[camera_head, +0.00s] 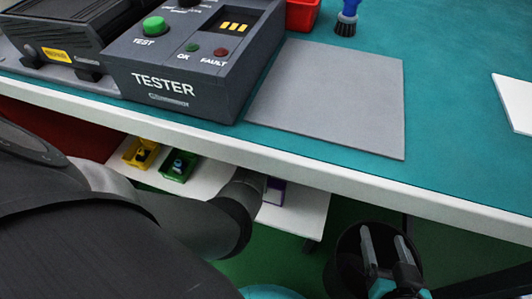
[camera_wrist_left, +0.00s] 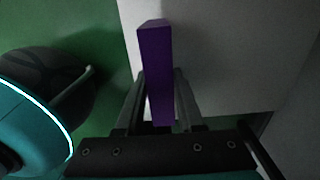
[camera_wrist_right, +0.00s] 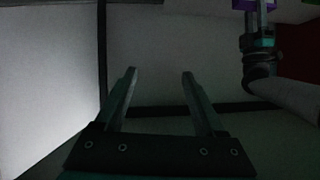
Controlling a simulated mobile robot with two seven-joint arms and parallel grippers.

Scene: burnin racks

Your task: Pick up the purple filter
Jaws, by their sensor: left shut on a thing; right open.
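The purple filter (camera_wrist_left: 155,70) is a tall flat block standing between the two fingers of my left gripper (camera_wrist_left: 160,80) in the left wrist view. My left gripper is shut on it. In the head view a small part of the filter (camera_head: 276,191) shows at the lower white shelf, past my left forearm; the rest is hidden by the arm and the bench edge. A purple piece also shows at the top right of the right wrist view. My right gripper (camera_head: 385,247) is open and empty, below the bench front at the right; its spread fingers show in the right wrist view (camera_wrist_right: 160,75).
The lower shelf (camera_head: 213,178) holds a yellow bin (camera_head: 141,153) and a green bin (camera_head: 178,165). Above it, the teal bench (camera_head: 450,110) carries a tester (camera_head: 190,60), a grey mat (camera_head: 335,95), a brush (camera_head: 346,20) and a red bin (camera_head: 302,14). The bench edge overhangs the shelf.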

